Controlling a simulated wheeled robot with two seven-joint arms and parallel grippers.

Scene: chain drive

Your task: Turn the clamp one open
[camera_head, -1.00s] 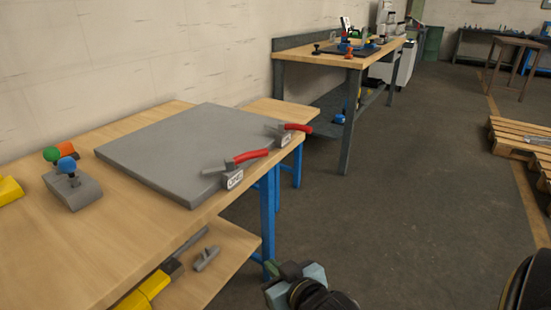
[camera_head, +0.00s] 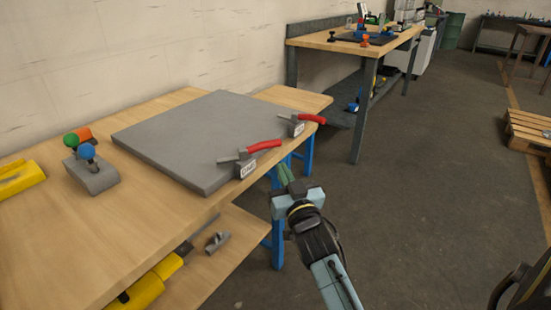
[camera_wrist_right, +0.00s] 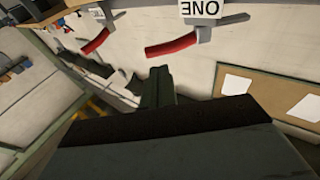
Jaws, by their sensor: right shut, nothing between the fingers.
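Clamp one, with its red handle (camera_head: 264,146) and a white label (camera_head: 248,169), sits at the front right edge of the grey plate. Its handle points right, out past the plate edge. In the right wrist view its red handle (camera_wrist_right: 171,46) and the label reading ONE (camera_wrist_right: 205,9) are at the top. A second red-handled clamp (camera_head: 311,118) is farther back on the same edge. My right gripper (camera_head: 284,172) is shut and empty, just in front and to the right of clamp one, apart from its handle. Its closed fingers (camera_wrist_right: 158,88) show in the wrist view. My left gripper is not in view.
The grey plate (camera_head: 195,135) lies on a wooden bench (camera_head: 75,225). A grey block (camera_head: 93,178) with coloured knobs and yellow items (camera_head: 20,180) are at the left. A lower shelf holds more parts.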

